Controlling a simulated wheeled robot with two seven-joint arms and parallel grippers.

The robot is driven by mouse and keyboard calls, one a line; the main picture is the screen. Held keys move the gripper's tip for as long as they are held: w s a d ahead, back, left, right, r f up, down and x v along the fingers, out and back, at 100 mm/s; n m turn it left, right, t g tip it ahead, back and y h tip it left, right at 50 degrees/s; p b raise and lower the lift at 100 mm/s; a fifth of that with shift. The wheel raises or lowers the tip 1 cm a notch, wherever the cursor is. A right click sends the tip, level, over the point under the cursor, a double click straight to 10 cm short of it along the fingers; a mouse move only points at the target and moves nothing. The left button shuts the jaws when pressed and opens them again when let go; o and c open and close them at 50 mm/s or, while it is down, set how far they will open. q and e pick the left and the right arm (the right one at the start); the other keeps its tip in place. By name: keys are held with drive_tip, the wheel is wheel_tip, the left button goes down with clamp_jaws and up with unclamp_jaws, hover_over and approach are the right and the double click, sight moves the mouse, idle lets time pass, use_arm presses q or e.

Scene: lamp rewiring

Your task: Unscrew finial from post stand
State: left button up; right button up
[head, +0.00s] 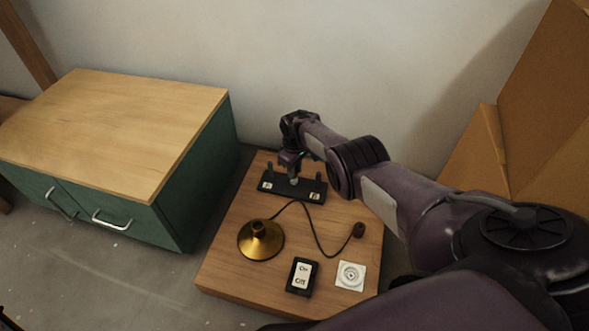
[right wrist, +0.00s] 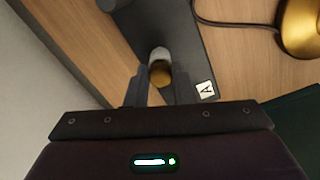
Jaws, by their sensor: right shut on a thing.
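The black post stand (head: 307,196) lies on the wooden board, with upright posts near its ends and pale letter labels on its front. It also shows in the right wrist view (right wrist: 189,50), where one label reads A. My right gripper (head: 291,170) points down over the middle of the stand. In the right wrist view, its fingers (right wrist: 159,88) are shut on the small brass-coloured finial (right wrist: 160,72), at a short grey post (right wrist: 159,54) on the stand. I cannot tell whether the finial is still threaded on. My left gripper is not in view.
A green cabinet (head: 200,180) stands left, cardboard (head: 545,110) right, and the wall behind.

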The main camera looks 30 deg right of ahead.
drive_tip(key=n, duration=0.2)
drive_tip(key=n+b, duration=0.1)
drive_tip(key=shift+d+f+n, duration=0.1)
drive_tip(key=shift+f+n, duration=0.1)
drive_tip(key=shift+n, duration=0.2)
drive_tip(key=shift+n+b, duration=0.5)
drive_tip(key=shift+n, duration=0.7)
drive_tip(key=shift+r+n, duration=0.1)
drive_tip(key=shift+n, duration=0.5)
drive_tip(key=shift+r+n, duration=0.15)
drive_tip(key=shift+n, duration=0.15)
